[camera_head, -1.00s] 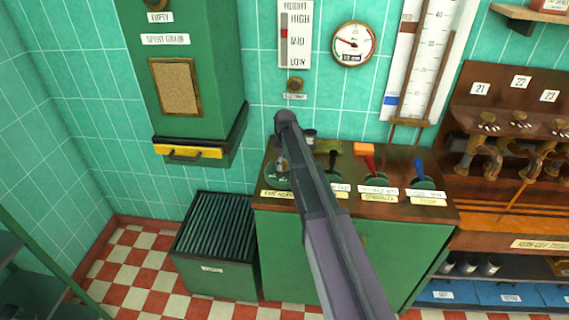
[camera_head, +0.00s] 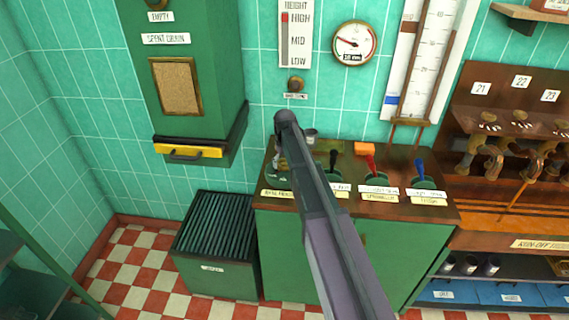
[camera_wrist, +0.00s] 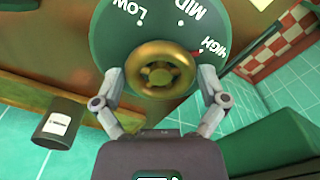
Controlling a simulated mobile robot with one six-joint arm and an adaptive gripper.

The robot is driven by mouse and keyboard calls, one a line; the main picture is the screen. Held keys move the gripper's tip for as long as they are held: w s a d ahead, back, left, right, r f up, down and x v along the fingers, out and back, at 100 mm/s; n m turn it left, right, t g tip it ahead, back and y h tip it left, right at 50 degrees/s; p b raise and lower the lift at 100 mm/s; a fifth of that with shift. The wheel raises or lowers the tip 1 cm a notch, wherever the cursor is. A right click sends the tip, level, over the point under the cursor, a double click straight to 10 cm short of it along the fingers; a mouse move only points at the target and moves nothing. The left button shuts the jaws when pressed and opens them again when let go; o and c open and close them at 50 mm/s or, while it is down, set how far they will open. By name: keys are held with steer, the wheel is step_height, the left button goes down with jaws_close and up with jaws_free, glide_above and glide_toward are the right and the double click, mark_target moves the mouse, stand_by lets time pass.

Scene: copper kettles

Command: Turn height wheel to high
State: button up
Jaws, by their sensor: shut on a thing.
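The height wheel (camera_wrist: 155,70) is a small brass hand wheel in front of a round green dial (camera_wrist: 125,45) lettered LOW, MID and HIGH. My gripper (camera_wrist: 162,88) has one finger on each side of the wheel's rim and is shut on it in the wrist view. In the head view my arm hides most of the wheel at the counter's left end. The height gauge (camera_head: 297,35) on the wall has its red marker (camera_head: 284,17) level with HIGH.
The green cabinet (camera_head: 410,245) has black, red and blue levers (camera_head: 420,168) right of my arm. A slatted green bin (camera_head: 214,235) stands left of the cabinet. A yellow-handled green hopper (camera_head: 188,151) hangs at the left. A round dial gauge (camera_head: 354,43) is on the wall.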

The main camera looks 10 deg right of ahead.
steer(key=o, duration=0.8)
steer(key=shift+c, duration=0.2)
steer(key=shift+n, duration=0.5)
